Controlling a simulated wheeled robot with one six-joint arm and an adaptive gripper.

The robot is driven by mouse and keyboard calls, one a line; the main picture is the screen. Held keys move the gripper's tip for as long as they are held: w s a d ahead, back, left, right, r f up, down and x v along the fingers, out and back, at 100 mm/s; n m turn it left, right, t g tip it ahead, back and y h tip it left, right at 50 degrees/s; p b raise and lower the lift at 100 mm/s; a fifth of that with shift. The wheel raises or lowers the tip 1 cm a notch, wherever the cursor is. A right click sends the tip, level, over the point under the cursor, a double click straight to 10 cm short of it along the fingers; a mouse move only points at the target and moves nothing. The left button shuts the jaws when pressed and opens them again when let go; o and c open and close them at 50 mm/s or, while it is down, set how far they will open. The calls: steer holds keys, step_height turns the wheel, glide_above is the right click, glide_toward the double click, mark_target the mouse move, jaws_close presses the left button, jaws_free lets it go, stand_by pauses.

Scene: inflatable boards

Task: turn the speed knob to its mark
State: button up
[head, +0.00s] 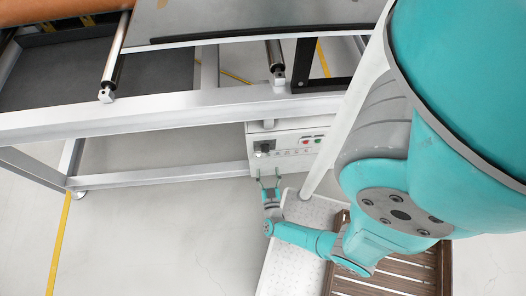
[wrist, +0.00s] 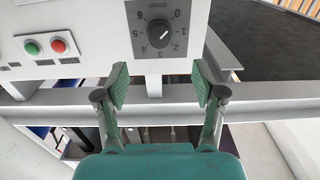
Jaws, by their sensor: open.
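The speed knob (wrist: 158,33) is a round black knob on a dark square dial plate marked with digits from 0 to 6 and a unit label. It shows a pale pointer line, but its exact heading is too small to read surely. In the head view the dial plate (head: 264,147) is on the front of a white control box. My gripper (wrist: 160,84) is open, its two green-padded fingers wide apart and empty. The knob appears beyond the fingertips, between them left to right, and apart from them. In the head view my gripper (head: 268,183) is just below the box.
Green (wrist: 32,47) and red (wrist: 59,45) buttons sit on the box beside the dial. A grey metal frame beam (head: 160,117) runs above the box. A white perforated step (head: 312,215) and a brown slatted pallet (head: 385,270) are near my arm.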

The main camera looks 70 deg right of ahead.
mark_target(266, 152)
steer(key=shift+x, duration=5)
steer(key=c, duration=1.2)
steer(key=shift+o, duration=0.2)
